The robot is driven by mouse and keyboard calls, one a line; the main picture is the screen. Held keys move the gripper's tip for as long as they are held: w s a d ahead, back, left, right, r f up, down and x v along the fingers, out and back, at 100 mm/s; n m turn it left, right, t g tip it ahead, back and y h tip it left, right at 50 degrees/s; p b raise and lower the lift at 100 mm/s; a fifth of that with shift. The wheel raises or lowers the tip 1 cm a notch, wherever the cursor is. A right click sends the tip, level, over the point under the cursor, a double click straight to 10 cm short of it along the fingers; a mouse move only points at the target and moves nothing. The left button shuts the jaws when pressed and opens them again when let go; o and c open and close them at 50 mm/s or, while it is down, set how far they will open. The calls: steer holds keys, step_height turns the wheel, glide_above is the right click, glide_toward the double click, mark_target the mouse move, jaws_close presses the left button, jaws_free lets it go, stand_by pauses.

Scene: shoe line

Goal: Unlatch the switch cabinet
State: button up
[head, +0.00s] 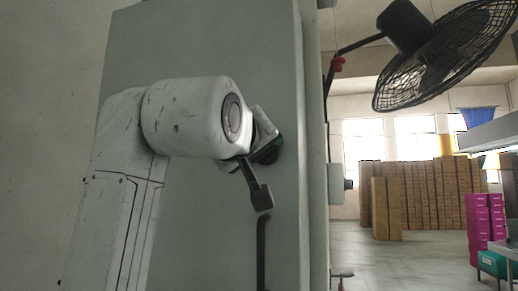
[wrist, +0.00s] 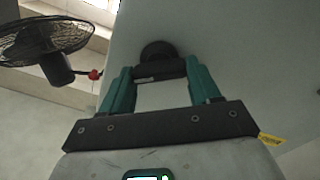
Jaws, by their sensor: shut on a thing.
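The switch cabinet (head: 205,45) is a tall grey-green box that fills the middle of the head view; its door face also shows in the wrist view (wrist: 240,50). A black latch (wrist: 158,52) with a round base and a short crossbar sits on that face. My gripper (wrist: 160,72) has its teal fingers at both ends of the crossbar, shut on it. In the head view my gripper (head: 268,152) is at the door near its right edge, mostly hidden behind my white wrist, which also hides the latch.
A black vertical bar (head: 262,252) is on the door below my gripper. A black caged fan (head: 445,55) juts out right of the cabinet. Stacked brown boxes (head: 425,195) and magenta drawers (head: 486,225) stand farther back. Open floor (head: 385,265) lies between.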

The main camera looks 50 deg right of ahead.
steer(key=shift+m, duration=3.5)
steer(key=o, duration=1.1)
steer(key=shift+c, duration=0.2)
steer(key=shift+s+a, duration=0.1)
steer(key=b+v, duration=0.3)
steer(key=v, duration=0.7)
steer(key=shift+a, duration=0.25)
